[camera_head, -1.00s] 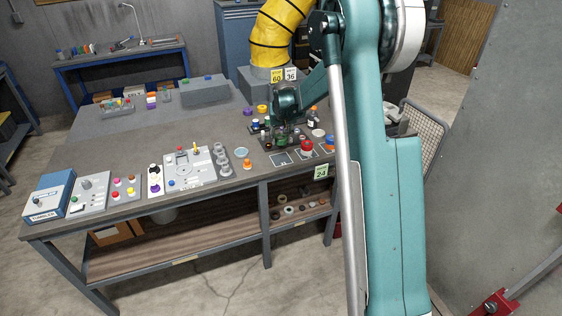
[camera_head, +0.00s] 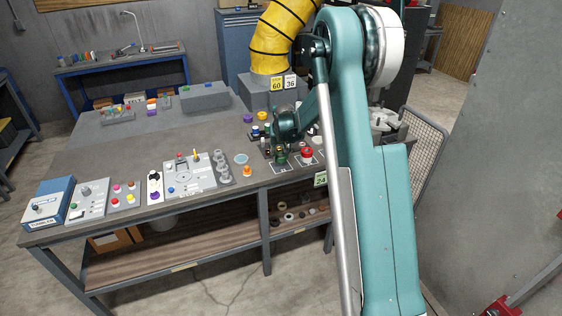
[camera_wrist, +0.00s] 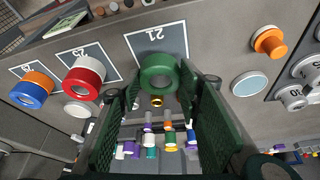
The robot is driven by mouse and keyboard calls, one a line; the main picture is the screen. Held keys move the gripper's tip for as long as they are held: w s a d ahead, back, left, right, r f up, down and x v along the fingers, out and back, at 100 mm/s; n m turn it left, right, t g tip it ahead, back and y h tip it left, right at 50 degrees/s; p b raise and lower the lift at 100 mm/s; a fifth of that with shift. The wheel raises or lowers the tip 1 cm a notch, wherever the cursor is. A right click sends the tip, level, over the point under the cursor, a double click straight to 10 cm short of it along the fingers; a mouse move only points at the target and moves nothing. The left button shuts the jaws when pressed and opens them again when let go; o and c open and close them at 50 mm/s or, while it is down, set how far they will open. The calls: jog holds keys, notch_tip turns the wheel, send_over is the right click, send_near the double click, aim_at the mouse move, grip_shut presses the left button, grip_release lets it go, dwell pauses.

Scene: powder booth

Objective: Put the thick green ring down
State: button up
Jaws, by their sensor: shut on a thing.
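The thick green ring (camera_wrist: 158,73) is held between the fingertips of my gripper (camera_wrist: 166,86) in the wrist view. Its round hole faces the camera. My gripper is shut on it, with a green finger on either side. The ring overlaps the lower part of the dark panel marked 21 (camera_wrist: 148,38); I cannot tell whether it touches the surface. In the head view my gripper is low over the right part of the bench, near the dark panels, and mostly hidden by its own wrist.
A red and white piece (camera_wrist: 84,76) and a blue and orange piece (camera_wrist: 33,88) stand on panels to the left. A pale blue disc (camera_wrist: 250,84) and an orange piece (camera_wrist: 270,41) are to the right. Several small coloured pieces show between the fingers.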

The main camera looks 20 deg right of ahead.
jog(key=shift+f, duration=1.85)
jog(key=shift+f, duration=0.2)
jog(key=o, duration=1)
jog(key=shift+r, duration=0.15)
jog(key=shift+v, duration=6.05)
jog(key=shift+s+r, duration=0.1)
jog(key=shift+s, duration=0.05)
